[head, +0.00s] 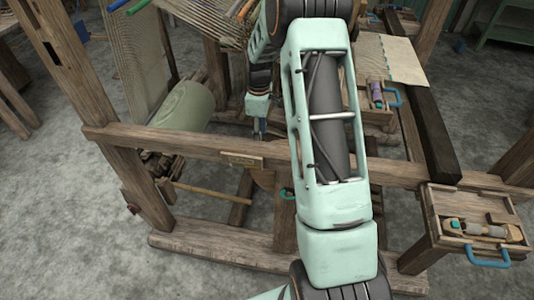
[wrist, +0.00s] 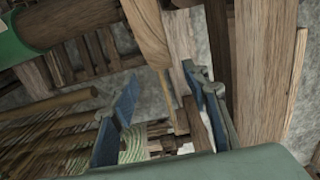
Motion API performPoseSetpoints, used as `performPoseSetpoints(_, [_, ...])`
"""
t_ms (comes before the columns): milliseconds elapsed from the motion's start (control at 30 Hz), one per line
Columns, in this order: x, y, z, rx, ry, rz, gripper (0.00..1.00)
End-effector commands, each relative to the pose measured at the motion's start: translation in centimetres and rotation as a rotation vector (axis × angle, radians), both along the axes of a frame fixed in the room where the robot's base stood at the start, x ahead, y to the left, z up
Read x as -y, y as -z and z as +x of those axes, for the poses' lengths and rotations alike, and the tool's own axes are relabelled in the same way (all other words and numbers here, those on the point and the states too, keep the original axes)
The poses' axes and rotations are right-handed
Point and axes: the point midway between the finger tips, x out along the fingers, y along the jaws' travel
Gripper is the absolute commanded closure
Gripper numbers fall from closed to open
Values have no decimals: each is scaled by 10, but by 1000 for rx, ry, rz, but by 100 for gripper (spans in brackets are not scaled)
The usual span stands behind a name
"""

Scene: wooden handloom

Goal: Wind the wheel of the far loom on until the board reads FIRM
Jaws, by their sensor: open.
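The wooden loom frame (head: 190,142) stands in front of me, with a green roll (head: 185,104) on its left side. My gripper (head: 260,130) reaches down behind the front beam, and my own arm hides much of the loom's middle. Below the beam, a round wooden part (head: 265,179), possibly the wheel, shows only in part, with a small green piece (head: 287,193) beside it. In the wrist view my gripper (wrist: 160,80) is open, with its two blue fingers apart around wooden bars. I cannot tell whether it touches any of them. No readable FIRM board shows.
A small plate (head: 241,160) is on the front beam, its lettering too small to read. A tray (head: 435,222) with tools and a blue handle juts out at the right. Another tool box (head: 375,113) stands behind. Wooden bars crowd the gripper; grey floor (head: 60,230) is free at left.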

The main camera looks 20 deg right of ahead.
Motion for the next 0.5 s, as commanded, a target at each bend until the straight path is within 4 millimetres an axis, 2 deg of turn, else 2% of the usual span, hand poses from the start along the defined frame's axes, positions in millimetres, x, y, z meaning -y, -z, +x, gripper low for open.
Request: performPoseSetpoints(500, [-1, 86, -1, -4, -1, 0, 57])
